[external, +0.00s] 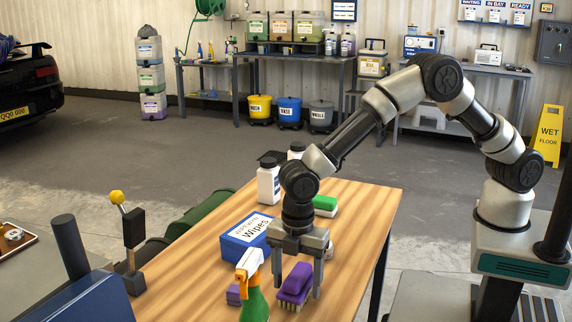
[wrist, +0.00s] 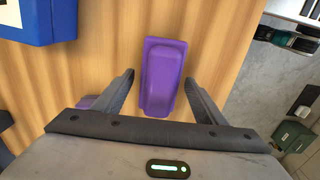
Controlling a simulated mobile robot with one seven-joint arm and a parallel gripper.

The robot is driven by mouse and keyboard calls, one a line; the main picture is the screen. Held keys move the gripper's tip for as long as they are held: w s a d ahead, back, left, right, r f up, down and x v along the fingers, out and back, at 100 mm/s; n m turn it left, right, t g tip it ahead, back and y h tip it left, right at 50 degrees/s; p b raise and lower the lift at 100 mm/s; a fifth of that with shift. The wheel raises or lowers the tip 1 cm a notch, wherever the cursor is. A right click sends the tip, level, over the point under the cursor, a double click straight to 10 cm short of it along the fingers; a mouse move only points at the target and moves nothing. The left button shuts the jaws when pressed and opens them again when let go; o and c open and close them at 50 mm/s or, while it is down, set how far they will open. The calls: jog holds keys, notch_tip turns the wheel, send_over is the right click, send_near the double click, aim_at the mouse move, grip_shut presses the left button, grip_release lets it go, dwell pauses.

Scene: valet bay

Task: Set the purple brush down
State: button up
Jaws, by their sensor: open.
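The purple brush (external: 295,285) rests on the wooden table, its bristles downward and its purple back up. In the wrist view the brush (wrist: 162,76) lies lengthwise between and slightly beyond the fingertips. My gripper (external: 297,285) is just above and around the brush, pointing down. Its two fingers (wrist: 161,80) stand apart, with a gap on each side of the brush.
A green spray bottle (external: 254,305) with an orange and white head stands close left of the brush, beside a small purple block (external: 234,295). A blue wipes box (external: 243,236) is behind. White bottles (external: 268,184) and a green-and-white item (external: 325,206) stand farther back. The table's right side is clear.

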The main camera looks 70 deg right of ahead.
aim_at(297, 273)
notch_tip(297, 273, up, 12)
jog(key=p, duration=0.2)
jog(key=shift+r, duration=0.2)
jog(key=s+d+r+m+t, duration=0.15)
jog(key=d+r+m, duration=0.25)
jog(key=d+r, duration=0.55)
jog(key=s+d+r+m+t, duration=0.1)
jog(key=s+d+r+m, duration=0.35)
jog(key=d, duration=0.75)
jog(key=s+d+r+m+t, duration=0.2)
jog(key=s+d+m, duration=0.7)
jog(key=s+d, duration=0.5)
jog(key=shift+r+t, duration=0.25)
jog(key=shift+t, duration=0.3)
